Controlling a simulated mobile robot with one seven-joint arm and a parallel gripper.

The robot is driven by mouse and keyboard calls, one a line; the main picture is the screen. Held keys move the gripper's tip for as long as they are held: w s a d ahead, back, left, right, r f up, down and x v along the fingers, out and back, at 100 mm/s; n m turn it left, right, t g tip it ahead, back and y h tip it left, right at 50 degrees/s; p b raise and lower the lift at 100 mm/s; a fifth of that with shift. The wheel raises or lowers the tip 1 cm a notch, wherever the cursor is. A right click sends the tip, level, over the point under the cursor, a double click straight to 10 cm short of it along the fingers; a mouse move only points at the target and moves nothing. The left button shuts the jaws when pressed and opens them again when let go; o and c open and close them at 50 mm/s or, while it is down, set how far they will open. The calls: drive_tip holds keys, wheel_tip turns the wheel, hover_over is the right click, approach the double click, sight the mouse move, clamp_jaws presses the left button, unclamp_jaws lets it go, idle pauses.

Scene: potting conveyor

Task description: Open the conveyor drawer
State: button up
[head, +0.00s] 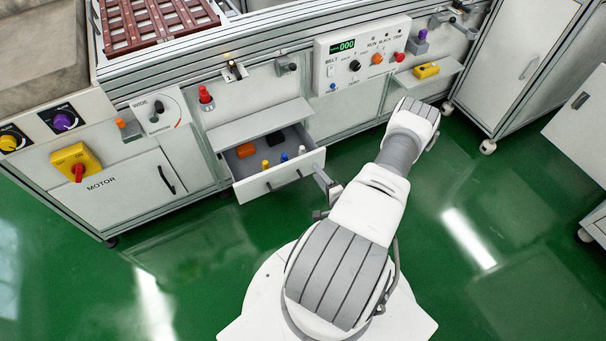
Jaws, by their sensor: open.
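The conveyor drawer (280,178) stands pulled out from the conveyor front, below a grey shelf lip. Its white front panel carries a dark bar handle. Inside it I see an orange block (245,150), a dark block (275,140) and small yellow, blue and white pegs. My gripper (322,188) is at the right end of the drawer front, low and partly hidden by my own arm. It is open; I see nothing held in it. I cannot tell whether it touches the drawer.
A control panel (362,58) with a green display and buttons is above right of the drawer. A motor cabinet (118,190) with a yellow-red switch (76,164) is at left. White cabinets (525,55) stand at right. Green floor (490,190) is clear between.

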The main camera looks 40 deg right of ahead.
drive_tip(key=shift+s+d+r, duration=0.25)
drive_tip(key=shift+s, duration=0.2)
drive_tip(key=shift+s+d+r, duration=0.2)
drive_tip(key=shift+s, duration=0.2)
